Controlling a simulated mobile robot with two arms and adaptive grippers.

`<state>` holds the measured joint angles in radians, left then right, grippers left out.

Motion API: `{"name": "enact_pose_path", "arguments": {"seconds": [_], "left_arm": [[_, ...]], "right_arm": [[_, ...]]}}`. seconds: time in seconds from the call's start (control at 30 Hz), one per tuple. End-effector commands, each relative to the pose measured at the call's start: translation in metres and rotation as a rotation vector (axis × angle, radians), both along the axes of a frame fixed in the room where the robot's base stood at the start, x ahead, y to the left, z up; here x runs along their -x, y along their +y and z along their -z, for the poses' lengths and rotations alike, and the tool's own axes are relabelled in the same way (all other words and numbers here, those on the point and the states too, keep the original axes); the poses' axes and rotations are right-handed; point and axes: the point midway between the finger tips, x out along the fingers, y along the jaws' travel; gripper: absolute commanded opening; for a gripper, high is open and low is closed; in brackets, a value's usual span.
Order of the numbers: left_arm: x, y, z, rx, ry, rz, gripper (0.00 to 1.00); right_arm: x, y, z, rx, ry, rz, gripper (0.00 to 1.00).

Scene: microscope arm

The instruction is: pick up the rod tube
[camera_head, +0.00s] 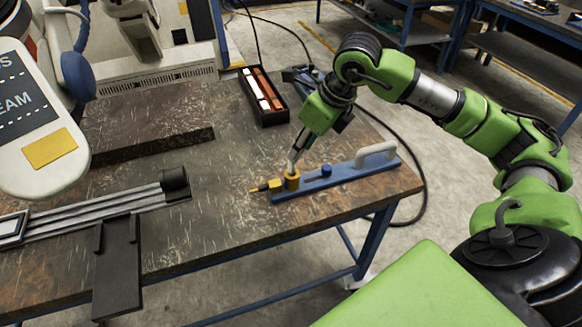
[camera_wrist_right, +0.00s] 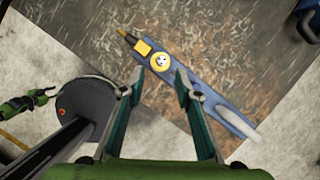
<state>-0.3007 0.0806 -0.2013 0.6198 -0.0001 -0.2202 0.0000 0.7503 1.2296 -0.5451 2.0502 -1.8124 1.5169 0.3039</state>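A blue bar tool (camera_head: 335,181) lies near the table's right corner. It has a yellow nozzle end, an upright yellow cylinder (camera_head: 292,181), a blue knob and a white handle. I cannot tell for sure which part or object is the rod tube. My right gripper (camera_head: 295,156) points down just over the yellow cylinder in the head view. In the right wrist view its two fingers (camera_wrist_right: 160,76) are spread and empty, with the cylinder (camera_wrist_right: 160,60) showing just beyond and between the tips. Whether they touch it is unclear. My left gripper is not seen.
A black case (camera_head: 264,97) with red and white bars lies behind the tool. A device with several silver rods (camera_head: 100,206) and a black bracket (camera_head: 118,262) lie at left. White machines stand at back left. The tabletop between is mostly clear.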

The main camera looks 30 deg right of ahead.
Motion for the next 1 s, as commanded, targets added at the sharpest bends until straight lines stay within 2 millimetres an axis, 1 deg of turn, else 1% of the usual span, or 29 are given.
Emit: {"name": "enact_pose_path", "arguments": {"seconds": [0.03, 0.1, 0.27, 0.37, 0.5, 0.6, 0.73, 0.9, 0.93, 0.97, 1.0], "left_arm": [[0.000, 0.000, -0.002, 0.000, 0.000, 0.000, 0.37], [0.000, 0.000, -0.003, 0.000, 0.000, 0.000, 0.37], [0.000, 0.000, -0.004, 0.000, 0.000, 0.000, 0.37], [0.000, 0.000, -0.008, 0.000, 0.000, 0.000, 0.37], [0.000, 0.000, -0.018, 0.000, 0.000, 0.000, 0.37], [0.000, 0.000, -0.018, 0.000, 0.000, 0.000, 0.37], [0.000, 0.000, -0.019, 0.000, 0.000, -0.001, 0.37], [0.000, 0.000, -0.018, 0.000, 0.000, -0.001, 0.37], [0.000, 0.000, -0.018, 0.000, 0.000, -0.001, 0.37], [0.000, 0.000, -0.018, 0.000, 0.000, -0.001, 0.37], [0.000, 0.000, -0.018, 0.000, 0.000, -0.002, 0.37]], "right_arm": [[-0.003, 0.001, 0.009, -0.001, 0.004, 0.000, 0.30], [-0.007, 0.003, 0.017, -0.003, 0.002, 0.000, 0.30], [-0.010, 0.004, 0.027, -0.002, 0.002, 0.000, 0.30], [-0.014, 0.005, 0.035, -0.003, 0.002, -0.001, 0.30], [-0.022, 0.007, 0.054, -0.002, 0.004, -0.002, 0.30], [-0.027, 0.008, 0.067, -0.003, 0.002, 0.000, 0.30], [-0.030, 0.009, 0.074, -0.002, 0.000, -0.001, 0.30], [-0.030, 0.009, 0.074, -0.002, -0.001, -0.001, 0.30], [-0.030, 0.009, 0.074, -0.002, -0.002, 0.000, 0.28], [-0.030, 0.009, 0.074, -0.002, -0.001, -0.001, 0.20], [-0.030, 0.009, 0.074, -0.002, -0.002, 0.000, 0.10]]}}
